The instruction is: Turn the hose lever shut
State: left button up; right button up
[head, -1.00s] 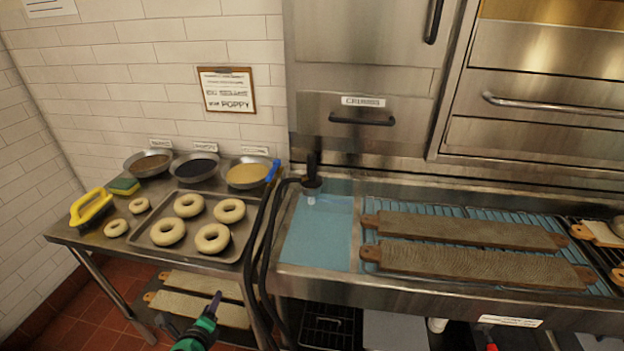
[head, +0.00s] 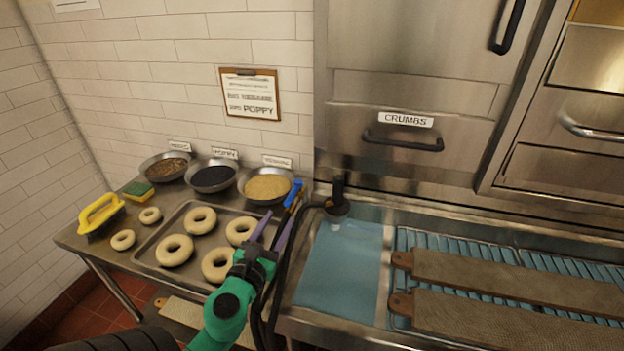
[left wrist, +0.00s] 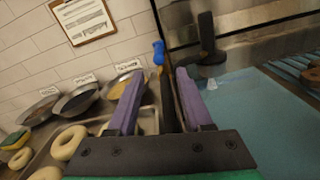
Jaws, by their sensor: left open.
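The blue hose lever (head: 293,188) stands at the top of the black hose (head: 283,262), at the left end of the sink. It points up and slightly right, with an orange part just below it. It also shows in the left wrist view (left wrist: 158,52), just beyond and between the fingertips. My left gripper (head: 275,222) is open and empty, its purple fingers pointing up toward the lever from below. I cannot tell whether a finger touches the hose. A black nozzle (head: 337,200) with a pale tip hangs over the blue water. My right gripper is out of view.
A tray of bagels (head: 150,250) lies left of my gripper, with seed bowls (head: 268,187) behind it. A yellow-handled brush (head: 99,214) is at far left. The sink water (head: 340,268) and long boards (head: 500,275) lie right. The drawer wall stands behind.

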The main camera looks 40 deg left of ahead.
aim_at(294, 188)
pick_arm(q)
jog(key=shift+w+a+r+p, duration=0.1)
jog(key=shift+w+r+p, duration=0.15)
jog(key=shift+w+p, duration=0.1)
jog(key=p+x, duration=0.1)
jog(key=x, duration=0.1)
jog(key=r+p+x, duration=0.1)
jog(key=x, duration=0.1)
jog(key=shift+w+a, duration=0.1)
jog(key=shift+w, duration=0.15)
jog(key=x, duration=0.4)
jog(key=f+x, duration=0.1)
jog(key=x, duration=0.1)
jog(key=shift+w+a+p, duration=0.15)
jog(key=shift+w+p, duration=0.15)
jog(key=shift+w+a+r, duration=0.15)
jog(key=shift+w, duration=0.3)
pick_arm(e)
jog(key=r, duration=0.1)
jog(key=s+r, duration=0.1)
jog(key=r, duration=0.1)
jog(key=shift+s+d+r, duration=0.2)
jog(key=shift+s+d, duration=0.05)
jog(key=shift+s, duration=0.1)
pick_arm(q)
jog(key=c, duration=0.8)
grip_shut()
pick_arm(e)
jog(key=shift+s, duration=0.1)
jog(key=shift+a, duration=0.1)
